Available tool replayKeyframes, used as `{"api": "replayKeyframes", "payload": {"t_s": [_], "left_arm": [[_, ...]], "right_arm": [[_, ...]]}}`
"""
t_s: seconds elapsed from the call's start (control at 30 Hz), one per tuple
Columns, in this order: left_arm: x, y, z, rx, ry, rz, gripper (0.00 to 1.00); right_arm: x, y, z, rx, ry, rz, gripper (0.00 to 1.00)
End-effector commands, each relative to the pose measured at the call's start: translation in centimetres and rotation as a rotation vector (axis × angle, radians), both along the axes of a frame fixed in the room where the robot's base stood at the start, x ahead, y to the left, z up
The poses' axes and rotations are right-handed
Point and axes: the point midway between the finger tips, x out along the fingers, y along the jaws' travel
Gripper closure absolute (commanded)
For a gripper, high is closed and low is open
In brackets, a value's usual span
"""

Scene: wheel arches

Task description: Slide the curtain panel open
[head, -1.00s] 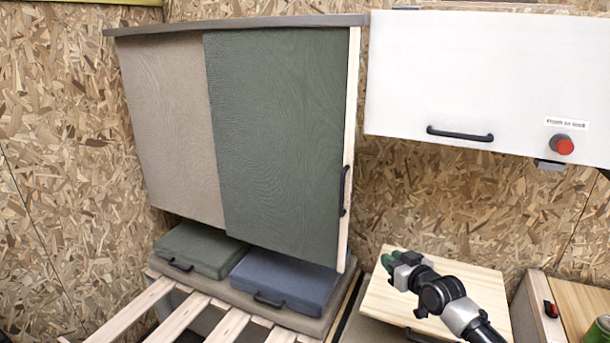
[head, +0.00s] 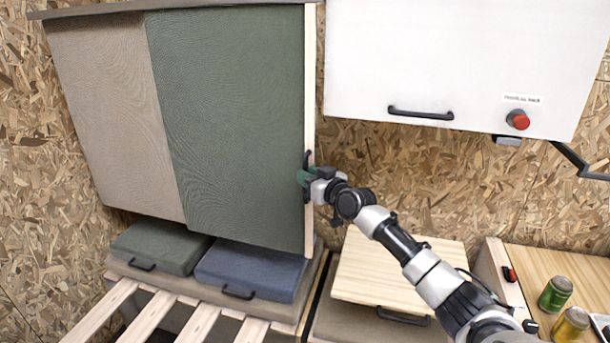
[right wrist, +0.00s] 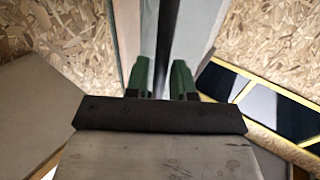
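The green curtain panel (head: 235,125) hangs at the upper left, beside a beige panel (head: 115,115). A pale wooden strip (head: 310,65) runs down its right edge. A black vertical handle (head: 307,158) is on this strip, partly hidden by my right gripper (head: 305,178). In the right wrist view, the green fingertips of my right gripper (right wrist: 161,80) stand apart, one on each side of the dark handle bar (right wrist: 167,45). They look open around it; firm contact is not visible. My left gripper is in neither current view.
A white cabinet (head: 450,70) with a black handle and red button is at the upper right. Green (head: 160,247) and blue (head: 250,270) cushions lie below the curtain. A wooden lid (head: 385,275) is beneath my right arm. Cans (head: 555,293) stand at the lower right.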

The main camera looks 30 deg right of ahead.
Motion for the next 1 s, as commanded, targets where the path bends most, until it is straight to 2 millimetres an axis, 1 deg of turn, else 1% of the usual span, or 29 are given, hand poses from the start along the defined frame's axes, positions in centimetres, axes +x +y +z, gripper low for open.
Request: {"api": "replayKeyframes", "payload": {"t_s": [0.1,0.2,0.47,0.63,0.87,1.0], "left_arm": [[0.3,0.0,-0.2,-0.001,-0.004,0.000,0.57],[0.3,0.0,-0.2,-0.001,-0.005,0.000,0.57],[0.3,0.0,-0.2,-0.001,-0.006,0.000,0.57],[0.3,0.0,-0.2,-0.001,-0.006,0.000,0.57],[0.3,0.0,-0.2,-0.001,-0.006,0.000,0.57],[0.3,0.0,0.0,-0.001,-0.005,0.000,0.57]], "right_arm": [[1.0,0.2,0.0,0.001,-0.001,0.000,0.76],[1.3,0.2,0.0,0.000,-0.001,0.000,0.76],[1.3,0.2,0.0,-0.001,0.000,0.000,0.76],[1.3,0.2,0.0,-0.001,0.000,0.000,1.00],[1.3,0.2,0.0,-0.001,0.000,0.000,1.00],[1.5,0.5,0.1,0.000,0.000,0.001,1.00]]}}
